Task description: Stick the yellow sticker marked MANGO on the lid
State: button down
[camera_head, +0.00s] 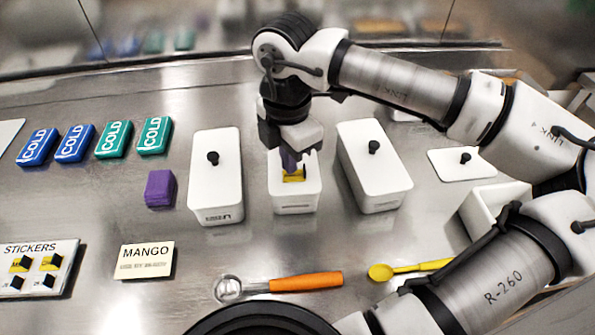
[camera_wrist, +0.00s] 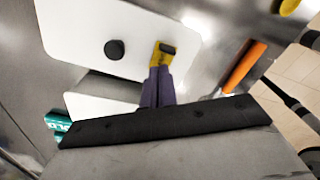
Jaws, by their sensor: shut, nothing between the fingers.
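A yellow sticker with a black tab (camera_head: 294,175) shows at the middle white tub, right below my gripper (camera_head: 291,164). In the wrist view the sticker (camera_wrist: 161,55) lies against a white lid (camera_wrist: 75,40), beside its black knob (camera_wrist: 114,49). Its print is too small to read. My gripper's purple fingers (camera_wrist: 158,88) are shut with nothing between them, their tips close to the sticker's near edge; I cannot tell whether they touch it. In the head view my gripper hides the top of the middle tub (camera_head: 297,197).
Lidded white tubs (camera_head: 216,180) (camera_head: 375,165) flank the middle one closely. A sticker board (camera_head: 38,285), MANGO card (camera_head: 146,261), purple block (camera_head: 160,188), orange-handled scoop (camera_head: 305,282) and yellow spoon (camera_head: 410,269) lie around. COLD packs (camera_head: 113,139) are at the back left.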

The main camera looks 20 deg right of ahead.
aim_at(290, 176)
jog(key=shift+f+b, duration=0.85)
jog(key=shift+b, duration=0.2)
dwell(0.4)
jog(key=shift+r, duration=0.1)
dwell(0.5)
jog(key=shift+r+p, duration=1.65)
jog(key=shift+r, duration=1.8)
jog(key=shift+s+f, duration=0.1)
